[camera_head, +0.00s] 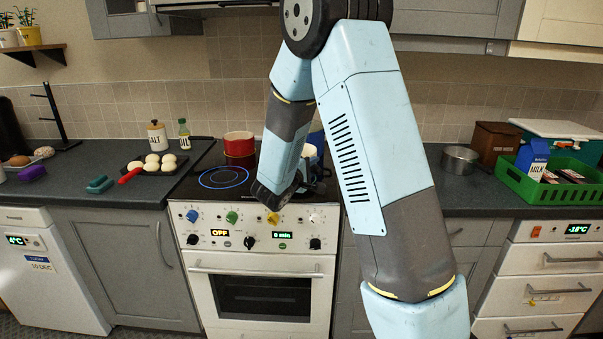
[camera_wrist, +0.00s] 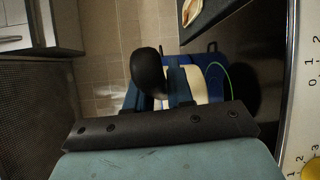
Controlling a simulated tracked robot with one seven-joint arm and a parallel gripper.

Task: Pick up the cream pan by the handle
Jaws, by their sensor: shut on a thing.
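The cream pan (camera_head: 309,151) stands at the right of the hob in the head view, mostly hidden behind my arm. In the wrist view a cream band of the pan (camera_wrist: 191,83) shows beside its dark handle (camera_wrist: 148,68). My gripper (camera_head: 303,181) is at the hob's front right, near the pan. In the wrist view the blue fingers of my gripper (camera_wrist: 157,96) are on either side of the dark handle, shut on it. Whether the pan is clear of the hob cannot be told.
A blue pot (camera_wrist: 213,72) is close behind the cream pan. A red pot (camera_head: 239,144) stands at the back of the hob. A dark tray (camera_head: 158,168) with several white round items lies left of it. A grey pot (camera_head: 459,159) and a green crate (camera_head: 545,192) are at right.

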